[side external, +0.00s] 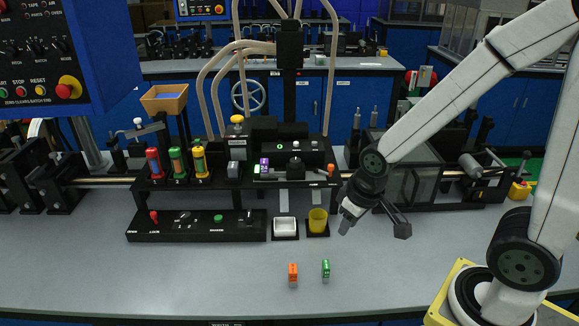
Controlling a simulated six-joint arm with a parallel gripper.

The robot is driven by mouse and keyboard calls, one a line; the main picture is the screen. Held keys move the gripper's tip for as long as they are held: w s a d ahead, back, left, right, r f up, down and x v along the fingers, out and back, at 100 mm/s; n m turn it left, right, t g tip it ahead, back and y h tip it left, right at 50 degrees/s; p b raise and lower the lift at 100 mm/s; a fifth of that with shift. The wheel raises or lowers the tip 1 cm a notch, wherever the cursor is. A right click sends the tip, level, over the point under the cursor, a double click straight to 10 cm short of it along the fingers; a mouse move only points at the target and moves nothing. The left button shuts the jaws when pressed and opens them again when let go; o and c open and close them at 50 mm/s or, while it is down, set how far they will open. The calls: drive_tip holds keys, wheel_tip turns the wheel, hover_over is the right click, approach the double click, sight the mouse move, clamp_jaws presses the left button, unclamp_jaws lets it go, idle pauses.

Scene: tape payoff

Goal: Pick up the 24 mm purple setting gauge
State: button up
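A small purple block (264,162), which looks like the purple gauge, sits on the black fixture (290,172) in the middle of the bench. It is too small here to read any marking. An orange block (293,273) and a green block (326,268) stand upright on the grey bench in front. My gripper (347,226) hangs above the bench to the right of the yellow cup, apart from all the blocks. Its fingers are too small and dark to tell whether they are open.
A white tray (285,228) and a yellow cup (318,220) stand in front of the fixture. A black control panel (196,226) lies to their left. Red, green and yellow cylinders (176,163) stand behind it. The front of the bench (200,285) is mostly clear.

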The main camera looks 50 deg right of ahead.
drive_tip(key=o, duration=0.5)
drive_tip(key=shift+c, duration=0.2)
drive_tip(key=m+t+h, duration=0.8)
drive_tip(key=m+h, duration=0.1)
drive_tip(key=h, duration=0.1)
approach(264, 161)
drive_tip(key=shift+f+x, duration=0.15)
drive_tip(key=shift+x, duration=0.9)
drive_tip(key=shift+f+x, duration=0.15)
drive_tip(key=shift+x, duration=0.95)
drive_tip(key=shift+x, duration=3.8)
drive_tip(key=shift+c, duration=0.2)
